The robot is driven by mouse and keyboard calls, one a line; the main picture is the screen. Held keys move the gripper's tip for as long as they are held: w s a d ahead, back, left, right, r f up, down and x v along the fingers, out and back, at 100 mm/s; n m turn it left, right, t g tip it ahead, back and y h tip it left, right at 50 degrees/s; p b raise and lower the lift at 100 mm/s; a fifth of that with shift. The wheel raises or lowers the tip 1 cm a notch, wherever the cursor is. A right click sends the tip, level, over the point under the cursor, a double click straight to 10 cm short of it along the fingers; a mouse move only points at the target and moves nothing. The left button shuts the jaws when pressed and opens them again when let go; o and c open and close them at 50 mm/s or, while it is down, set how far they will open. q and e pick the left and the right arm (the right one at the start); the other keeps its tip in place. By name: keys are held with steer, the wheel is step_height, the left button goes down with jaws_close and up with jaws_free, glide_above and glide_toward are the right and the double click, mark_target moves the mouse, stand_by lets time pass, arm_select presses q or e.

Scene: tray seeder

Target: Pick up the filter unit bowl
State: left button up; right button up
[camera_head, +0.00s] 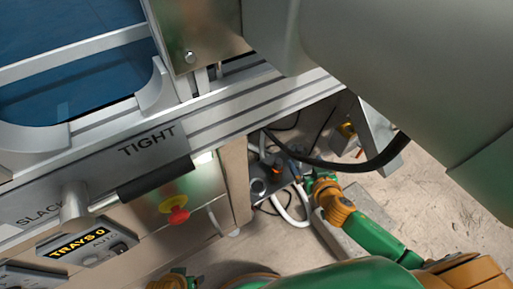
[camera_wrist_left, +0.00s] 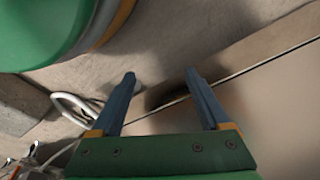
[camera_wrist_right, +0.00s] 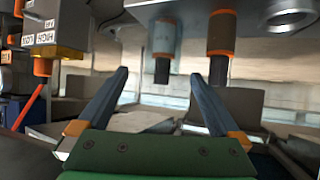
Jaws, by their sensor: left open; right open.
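In the right wrist view, two cylinders with orange collars and dark lower ends hang from a grey housing (camera_wrist_right: 190,12). The left cylinder (camera_wrist_right: 164,35) is bluish and the right cylinder (camera_wrist_right: 221,35) is brownish. I cannot tell for sure which, if either, is the filter unit bowl. In the head view the right arm reaches under the machine among hoses. My left gripper (camera_wrist_left: 160,75) is open and empty near the floor beside a flat panel (camera_wrist_left: 250,115).
A box with HIGH lettering (camera_wrist_right: 55,38) and a red-orange rod (camera_wrist_right: 30,106) stand left in the right wrist view. White hose (camera_head: 292,212) and a black cable (camera_head: 335,165) lie around the right arm. The machine's rail (camera_head: 230,108) runs above; bare floor lies right.

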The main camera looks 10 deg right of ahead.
mark_target(300, 155)
steer(key=shift+w+f+b, duration=0.15)
steer(key=shift+w+b, duration=0.25)
steer(key=shift+w, duration=0.45)
steer(key=shift+w+f, duration=0.1)
steer(key=shift+w, duration=0.05)
steer(key=b+x, duration=0.2)
steer(key=x, duration=0.2)
steer(key=shift+w+a+f+b, duration=0.15)
steer(key=shift+b, duration=0.2)
arm_select(q)
step_height(300, 155, up, 8)
steer(key=w, duration=0.2)
steer(key=shift+d+t, duration=0.3)
arm_select(e)
steer(key=shift+w, duration=0.2)
arm_select(q)
steer(key=shift+r, duration=0.1)
arm_select(e)
jaws_close()
